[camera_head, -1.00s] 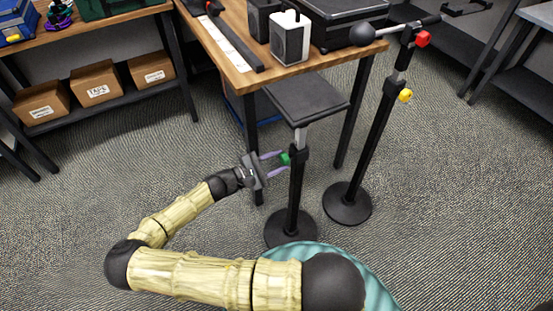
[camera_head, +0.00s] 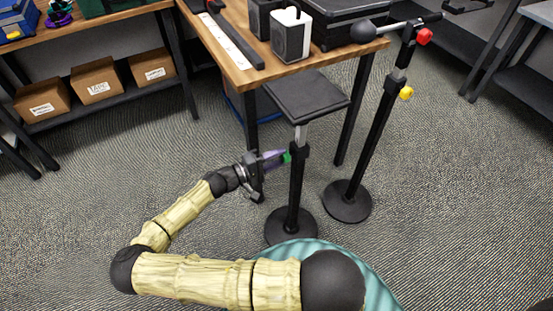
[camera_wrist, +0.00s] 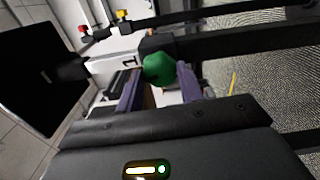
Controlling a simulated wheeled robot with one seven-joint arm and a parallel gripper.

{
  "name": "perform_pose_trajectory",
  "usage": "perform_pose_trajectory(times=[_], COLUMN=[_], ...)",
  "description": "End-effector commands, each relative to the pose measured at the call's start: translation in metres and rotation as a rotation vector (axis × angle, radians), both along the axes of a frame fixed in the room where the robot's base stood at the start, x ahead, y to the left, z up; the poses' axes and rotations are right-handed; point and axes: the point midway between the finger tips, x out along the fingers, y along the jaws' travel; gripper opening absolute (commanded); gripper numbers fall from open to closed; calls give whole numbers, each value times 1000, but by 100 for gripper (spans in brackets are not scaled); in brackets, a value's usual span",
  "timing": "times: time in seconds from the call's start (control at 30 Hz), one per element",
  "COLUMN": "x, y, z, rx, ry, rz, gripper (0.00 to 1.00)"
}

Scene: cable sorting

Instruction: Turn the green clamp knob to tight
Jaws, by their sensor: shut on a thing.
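The green clamp knob (camera_head: 286,158) sits on the left side of a black stand post (camera_head: 296,185) below a dark square platform (camera_head: 305,98). My gripper (camera_head: 275,159) reaches it from the left, with its purple fingers at the knob. In the wrist view the green knob (camera_wrist: 158,69) lies between the ends of the two purple fingers (camera_wrist: 163,88). The fingers are shut on it. The knob's far side and any tightness marking on it are hidden or too small to read.
A second stand (camera_head: 368,150) with a yellow knob (camera_head: 405,93) and a red knob (camera_head: 424,37) is to the right. A wooden table (camera_head: 240,75) with boxes on it stands behind. Carpet is clear to the left.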

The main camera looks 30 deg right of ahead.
Motion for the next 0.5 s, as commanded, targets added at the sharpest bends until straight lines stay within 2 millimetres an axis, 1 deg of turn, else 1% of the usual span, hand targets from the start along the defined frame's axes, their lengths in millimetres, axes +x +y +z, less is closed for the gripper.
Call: perform_pose_trajectory(times=[0.2, 0.5], x=[-1, -1], y=[1, 1], z=[-2, -2], rx=[5, 6], ry=[-81, -106], rz=[-1, -1], gripper=[14, 14])
